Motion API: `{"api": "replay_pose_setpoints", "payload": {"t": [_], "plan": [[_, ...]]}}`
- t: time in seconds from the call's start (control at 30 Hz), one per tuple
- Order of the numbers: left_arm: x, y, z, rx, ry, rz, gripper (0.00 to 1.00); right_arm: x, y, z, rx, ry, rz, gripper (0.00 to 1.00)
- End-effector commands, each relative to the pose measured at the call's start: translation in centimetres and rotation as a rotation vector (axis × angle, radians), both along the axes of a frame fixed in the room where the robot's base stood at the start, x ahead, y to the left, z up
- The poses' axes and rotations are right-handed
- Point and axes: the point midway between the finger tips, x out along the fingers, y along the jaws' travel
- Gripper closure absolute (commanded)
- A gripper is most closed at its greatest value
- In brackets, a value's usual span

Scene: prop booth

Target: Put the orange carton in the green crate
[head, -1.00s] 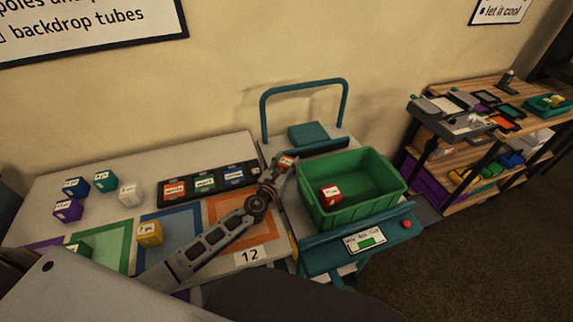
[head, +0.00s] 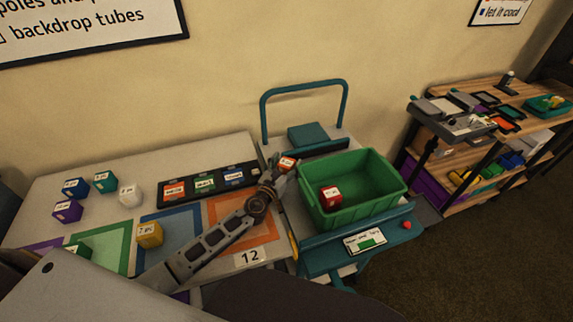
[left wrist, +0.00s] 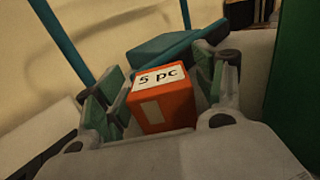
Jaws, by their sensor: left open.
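The orange carton (head: 288,164), labelled "5 pc", is just left of the green crate (head: 378,208), outside it, at the trolley's left side. In the left wrist view the carton (left wrist: 165,108) stands between the fingers of my left gripper (left wrist: 168,84), with a gap visible on its right side. My left gripper (head: 278,168) is open around it. What supports the carton underneath is hidden. The green crate stands on the trolley with a red carton (head: 331,195) inside; its wall also shows in the left wrist view (left wrist: 293,90). My right gripper is not in view.
The table at left holds several cartons, including a yellow one (head: 150,234) and a white one (head: 130,195), coloured mats and a dark labelled tray (head: 208,180). A teal block (head: 308,135) and a teal handle (head: 304,84) stand behind the crate. The crate has free room inside.

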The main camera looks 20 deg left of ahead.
Motion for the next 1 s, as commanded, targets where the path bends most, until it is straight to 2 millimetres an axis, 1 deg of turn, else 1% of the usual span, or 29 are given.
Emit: {"api": "replay_pose_setpoints", "payload": {"t": [0.1,0.27,1.0], "plan": [[0.0,0.0,0.3,0.0,0.0,0.0,0.31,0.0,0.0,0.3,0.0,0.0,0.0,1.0],[-1.0,0.2,0.1,0.001,0.001,0.0,0.31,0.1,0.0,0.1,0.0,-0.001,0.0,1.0],[-7.6,1.2,0.1,0.0,0.001,0.0,0.31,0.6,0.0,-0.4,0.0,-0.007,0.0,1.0]]}}
